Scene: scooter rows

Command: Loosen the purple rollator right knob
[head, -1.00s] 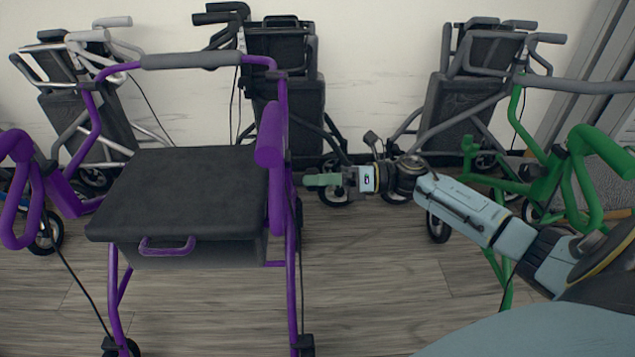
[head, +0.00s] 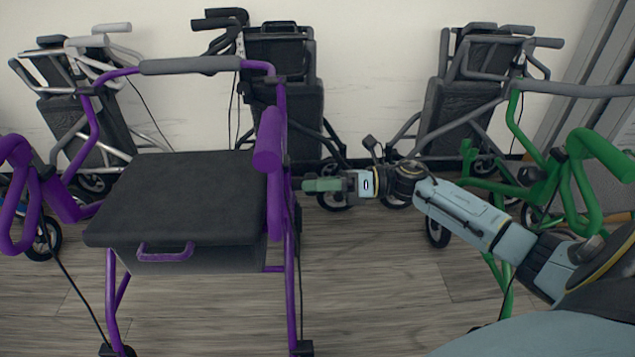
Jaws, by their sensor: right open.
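The purple rollator (head: 287,225) stands in front of me, upright, with a black seat (head: 175,195) and a grey-padded top bar (head: 190,65). A small dark fitting (head: 277,79) sits high on its right post; I cannot tell whether this is the right knob. My right gripper (head: 322,186) reaches in from the right, level, with green fingers pointing left. It is open and empty, and its tips appear just right of the rollator's right post. I cannot tell the depth gap. My left gripper is out of view.
A green rollator (head: 515,110) stands at the right, partly behind my right arm. Folded rollators in black (head: 285,95), grey (head: 465,105) and silver (head: 100,125) line the white wall. Wood floor (head: 380,290) is clear between the purple and green rollators.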

